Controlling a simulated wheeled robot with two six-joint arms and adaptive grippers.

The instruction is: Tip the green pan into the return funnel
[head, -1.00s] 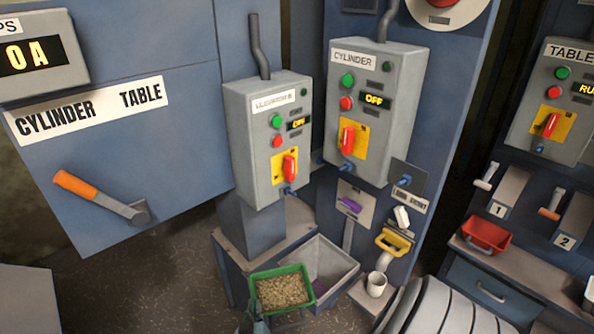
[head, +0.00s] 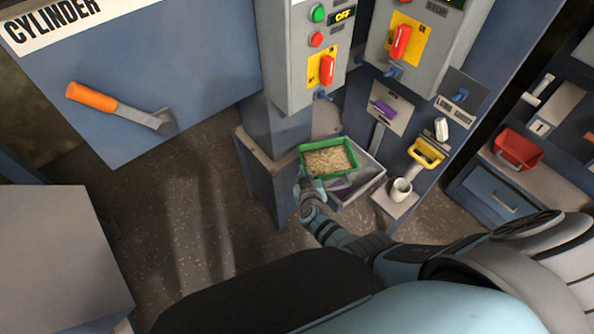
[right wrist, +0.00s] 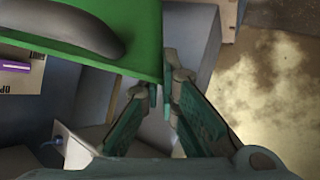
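The green pan (head: 325,175) is full of pale grain and looks about level in the head view. It hangs above and overlaps the left part of the grey open return funnel (head: 374,181); the pan hides part of the funnel's mouth. My right gripper (head: 308,183) is at the pan's near side. In the right wrist view, the green pan (right wrist: 135,45) fills the upper left, and the right gripper's fingers (right wrist: 162,88) are close together on its edge. My left gripper is not in view.
Grey control boxes stand behind the pan, with a blue-grey pedestal (head: 265,175) to its left. A red bin (head: 518,149) lies farther right. The floor at left is open.

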